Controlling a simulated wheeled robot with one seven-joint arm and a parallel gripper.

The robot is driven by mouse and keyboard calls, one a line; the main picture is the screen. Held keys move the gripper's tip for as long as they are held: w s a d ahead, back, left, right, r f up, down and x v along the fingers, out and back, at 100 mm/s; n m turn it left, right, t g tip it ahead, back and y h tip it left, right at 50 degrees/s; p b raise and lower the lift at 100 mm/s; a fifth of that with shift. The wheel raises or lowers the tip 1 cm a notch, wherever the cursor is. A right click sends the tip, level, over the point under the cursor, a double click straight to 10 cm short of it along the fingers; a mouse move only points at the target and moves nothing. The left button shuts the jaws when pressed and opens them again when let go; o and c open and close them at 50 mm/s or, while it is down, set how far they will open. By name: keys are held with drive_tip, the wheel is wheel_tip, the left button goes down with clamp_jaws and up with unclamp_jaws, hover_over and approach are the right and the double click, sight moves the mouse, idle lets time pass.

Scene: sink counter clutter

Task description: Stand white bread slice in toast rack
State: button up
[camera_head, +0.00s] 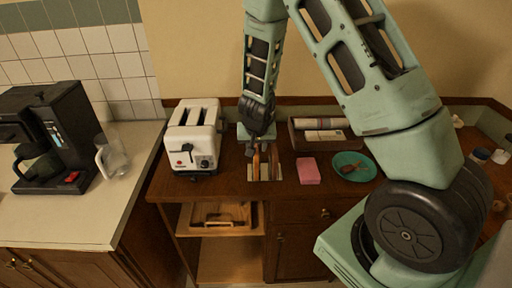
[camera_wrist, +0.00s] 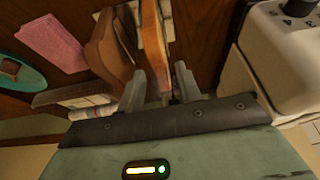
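The toast rack (camera_head: 252,172) stands on the brown counter, right of the toaster, with bread slices upright in it. In the wrist view, a bread slice (camera_wrist: 154,38) with an orange-brown crust stands on edge between my fingers. A darker brown slice (camera_wrist: 106,52) stands left of it. Pale rack parts (camera_wrist: 134,12) show between and beside the slices. My gripper (camera_wrist: 161,75) points down over the rack, its fingers apart on either side of the orange-brown slice. A small gap shows by the right finger. The slices' lower edges are hidden, and I cannot tell which slice is white bread.
A white toaster (camera_head: 193,140) stands close left of the rack. A pink sponge (camera_head: 308,171) and a teal plate (camera_head: 345,173) lie to the right. A box with rolls (camera_head: 318,137) is behind. A coffee maker (camera_head: 50,140) and glass jug (camera_head: 113,158) stand at far left.

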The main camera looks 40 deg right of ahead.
drive_tip(key=p+v, duration=0.5)
drive_tip(key=v, duration=0.5)
drive_tip(key=s+a+r+n+g+y, duration=0.1)
drive_tip(key=s+a+r+n+y, duration=0.4)
drive_tip(key=a, duration=0.6)
drive_tip(key=s+a+r+n+g+y, duration=0.15)
drive_tip(key=s+a+r, duration=0.35)
drive_tip(key=a, duration=0.6)
drive_tip(key=s+r+n+h, duration=0.1)
drive_tip(key=s+n, duration=0.3)
drive_tip(key=s, duration=0.4)
drive_tip(key=s+a+r+n+g+h, duration=0.1)
drive_tip(key=s+n, duration=0.3)
drive_tip(key=s, duration=0.4)
drive_tip(key=shift+s+a+r+h, duration=0.35)
drive_tip(key=shift+r+h, duration=0.3)
drive_tip(key=shift+r, duration=0.1)
drive_tip(key=shift+f+b, duration=0.1)
drive_tip(key=shift+b, duration=0.25)
